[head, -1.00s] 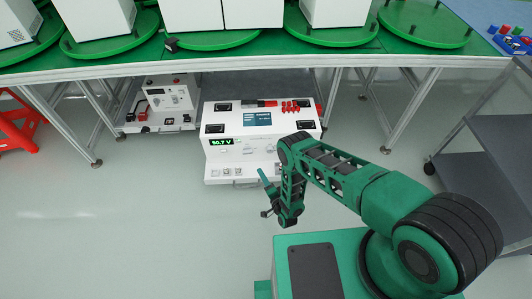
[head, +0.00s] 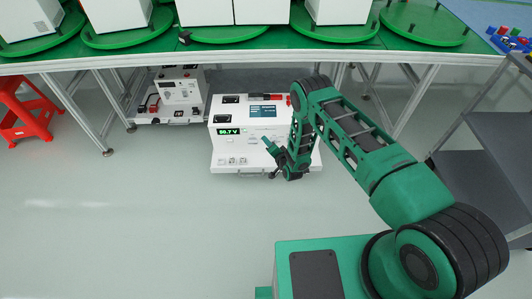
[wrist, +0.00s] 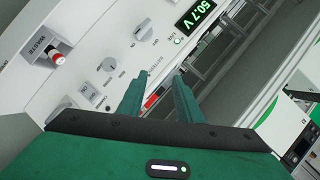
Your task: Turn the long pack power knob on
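The long pack (head: 228,158) is a white box on the floor at the table's front edge, with a green 50.7 V readout (head: 229,132). The labels are too blurred to tell which knob is power. My gripper (head: 267,145) is in front of the panel. In the wrist view my gripper (wrist: 158,82) is open, fingers apart, with no knob between them.
A second white unit (head: 180,92) stands behind left under the green turntable table (head: 375,50). Table legs (head: 90,120) flank the packs. A red stool (head: 30,115) is far left and a grey shelf cart (head: 480,160) is right. The floor in front is clear.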

